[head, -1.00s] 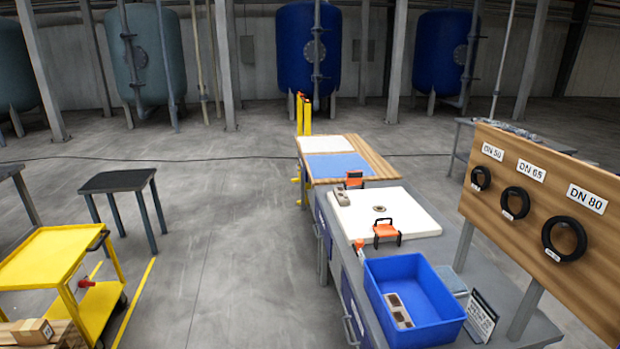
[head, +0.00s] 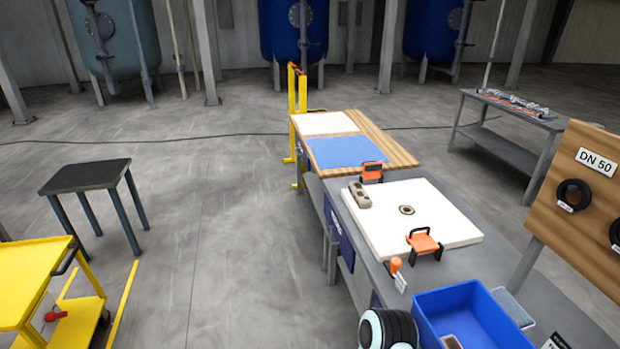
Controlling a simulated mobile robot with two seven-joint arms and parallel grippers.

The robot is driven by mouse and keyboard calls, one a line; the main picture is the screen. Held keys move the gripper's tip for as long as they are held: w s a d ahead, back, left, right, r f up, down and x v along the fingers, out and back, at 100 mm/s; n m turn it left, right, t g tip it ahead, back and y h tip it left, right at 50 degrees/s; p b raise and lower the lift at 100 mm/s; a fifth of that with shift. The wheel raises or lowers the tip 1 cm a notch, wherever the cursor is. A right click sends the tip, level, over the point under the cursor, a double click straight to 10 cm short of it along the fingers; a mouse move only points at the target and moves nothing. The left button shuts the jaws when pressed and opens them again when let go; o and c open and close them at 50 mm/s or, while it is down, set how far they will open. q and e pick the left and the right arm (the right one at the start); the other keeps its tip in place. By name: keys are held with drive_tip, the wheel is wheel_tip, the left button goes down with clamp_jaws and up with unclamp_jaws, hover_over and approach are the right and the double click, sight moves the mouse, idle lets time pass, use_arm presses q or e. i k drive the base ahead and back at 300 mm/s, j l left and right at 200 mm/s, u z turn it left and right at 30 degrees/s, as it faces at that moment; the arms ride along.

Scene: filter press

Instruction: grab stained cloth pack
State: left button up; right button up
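No gripper of mine is in view. Another grey-brown item (head: 451,342) lies in the blue bin (head: 468,292) and is cut off by the bottom edge. Nothing touches the pack on the plate except the plate beneath it.
Orange clamps (head: 424,242) stand at the plate's edges. A wooden table with a blue mat (head: 345,151) and a white mat (head: 325,123) lies beyond. A yellow cart (head: 28,275) and a dark stool (head: 85,177) stand left. The floor between is clear. A gasket board (head: 580,190) stands right.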

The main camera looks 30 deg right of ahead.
sight(362, 199)
drive_tip(key=i+z, duration=0.15)
drive_tip(key=i, duration=0.35)
drive_tip(key=i+j+z, duration=0.15)
drive_tip(key=i, duration=0.35)
drive_tip(key=i+j+z, duration=0.15)
drive_tip(key=i, duration=0.35)
drive_tip(key=i+j+z, duration=0.15)
drive_tip(key=i+z, duration=0.25)
drive_tip(key=i+j+z, duration=0.15)
drive_tip(key=z, duration=0.25)
drive_tip(key=i+j+z, duration=0.15)
drive_tip(key=j+z, duration=0.2)
